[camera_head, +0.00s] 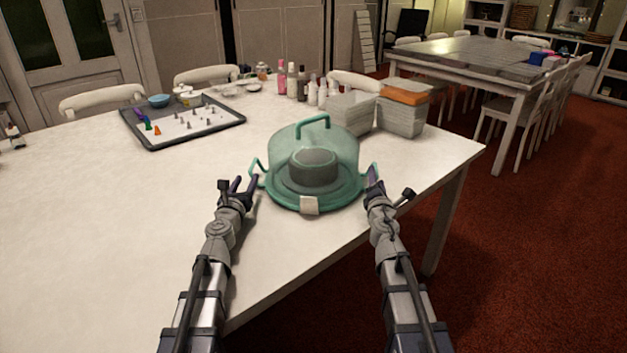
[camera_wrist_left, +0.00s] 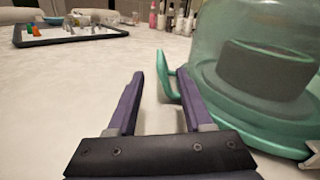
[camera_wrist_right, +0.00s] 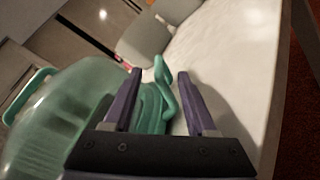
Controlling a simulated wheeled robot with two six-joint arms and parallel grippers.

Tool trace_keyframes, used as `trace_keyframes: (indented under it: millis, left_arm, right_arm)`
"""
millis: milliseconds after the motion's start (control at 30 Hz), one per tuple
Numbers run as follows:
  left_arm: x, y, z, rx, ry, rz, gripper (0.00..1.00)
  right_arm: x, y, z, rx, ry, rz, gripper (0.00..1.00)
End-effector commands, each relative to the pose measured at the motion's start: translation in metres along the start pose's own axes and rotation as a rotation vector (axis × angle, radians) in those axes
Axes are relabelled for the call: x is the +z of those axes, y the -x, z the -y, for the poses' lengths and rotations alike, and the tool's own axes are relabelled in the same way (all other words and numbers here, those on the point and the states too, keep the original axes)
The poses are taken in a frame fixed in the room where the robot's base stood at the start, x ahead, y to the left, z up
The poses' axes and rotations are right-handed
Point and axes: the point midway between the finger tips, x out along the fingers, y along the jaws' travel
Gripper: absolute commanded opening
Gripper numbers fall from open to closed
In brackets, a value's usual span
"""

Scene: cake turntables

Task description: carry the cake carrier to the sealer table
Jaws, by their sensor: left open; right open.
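The cake carrier (camera_head: 313,160) is a clear green dome with a top handle on a green base, with a dark round cake inside. It stands near the front edge of the white table. My right gripper (camera_head: 374,180) is open at the right side handle. In the right wrist view this handle (camera_wrist_right: 163,85) lies between the open fingers. Which table is the sealer table, I cannot tell.
A black-rimmed tray (camera_head: 183,123) with small pieces lies at the back left. Grey bins (camera_head: 402,117) stand right behind the carrier, with bottles (camera_head: 292,82) further back. A second long table (camera_head: 470,62) with chairs stands at the far right across red carpet.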

Motion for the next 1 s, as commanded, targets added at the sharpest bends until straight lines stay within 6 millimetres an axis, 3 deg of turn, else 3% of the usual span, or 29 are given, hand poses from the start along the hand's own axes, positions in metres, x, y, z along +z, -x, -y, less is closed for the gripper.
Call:
trace_keyframes:
  millis: [500,867,1000]
  left_arm:
    - [0.0,-0.068,0.0,0.0,0.0,0.0,0.51]
    - [0.0,-0.073,0.0,0.0,0.0,0.0,0.51]
    - [0.0,-0.073,0.0,0.0,0.0,0.0,0.36]
  right_arm:
    - [0.0,-0.068,0.0,0.0,0.0,0.0,0.57]
    - [0.0,-0.073,0.0,0.0,0.0,0.0,0.57]
    - [0.0,-0.073,0.0,0.0,0.0,0.0,0.42]
